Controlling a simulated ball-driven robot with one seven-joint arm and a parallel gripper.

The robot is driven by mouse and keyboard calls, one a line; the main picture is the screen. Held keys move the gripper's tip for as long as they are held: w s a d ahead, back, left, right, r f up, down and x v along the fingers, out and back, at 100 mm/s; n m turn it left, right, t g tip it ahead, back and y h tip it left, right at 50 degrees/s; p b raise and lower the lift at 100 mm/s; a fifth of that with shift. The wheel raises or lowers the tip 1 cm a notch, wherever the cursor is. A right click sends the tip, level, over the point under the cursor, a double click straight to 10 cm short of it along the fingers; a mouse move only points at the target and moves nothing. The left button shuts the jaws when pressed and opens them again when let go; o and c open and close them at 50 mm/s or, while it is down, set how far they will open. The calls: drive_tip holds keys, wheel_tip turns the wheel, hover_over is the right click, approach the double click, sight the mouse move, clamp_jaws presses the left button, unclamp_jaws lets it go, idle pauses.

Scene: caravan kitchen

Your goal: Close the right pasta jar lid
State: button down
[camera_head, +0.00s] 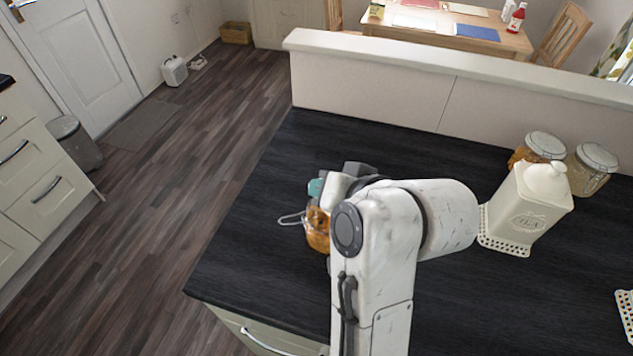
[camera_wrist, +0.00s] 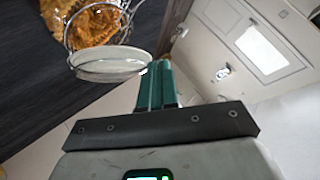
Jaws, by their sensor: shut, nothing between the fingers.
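A glass jar of orange pasta (camera_head: 317,230) stands on the dark worktop, partly hidden behind my arm. It also shows in the wrist view (camera_wrist: 92,22), cut off at the top. Its round clear lid (camera_wrist: 110,66) is swung open and tilted out from the jar mouth, with the wire bail around it. In the head view a wire loop (camera_head: 291,219) sticks out left of the jar. My gripper (camera_wrist: 163,68) is shut and empty, its teal fingertips close beside the lid's right edge. I cannot tell whether they touch. The gripper (camera_head: 316,187) also shows above the jar.
Two lidded jars (camera_head: 543,147) (camera_head: 592,166) stand at the back right, behind a cream canister (camera_head: 530,208) on a perforated white stand (camera_head: 490,238). A low cream wall (camera_head: 400,88) bounds the worktop's far side. The worktop (camera_head: 270,255) is clear left of the jar.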

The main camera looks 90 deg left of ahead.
drive_tip(key=s+f+n+t, duration=0.2)
drive_tip(key=s+f+t, duration=0.2)
drive_tip(key=f, duration=0.1)
drive_tip(key=shift+d+f, duration=0.2)
drive_tip(key=shift+f, duration=0.2)
drive_tip(key=shift+f, duration=0.15)
idle(0.4)
drive_tip(key=d+r+p, duration=0.2)
drive_tip(key=d+r, duration=0.5)
drive_tip(key=r, duration=0.4)
drive_tip(key=shift+w+r, duration=0.15)
drive_tip(key=shift+w, duration=0.2)
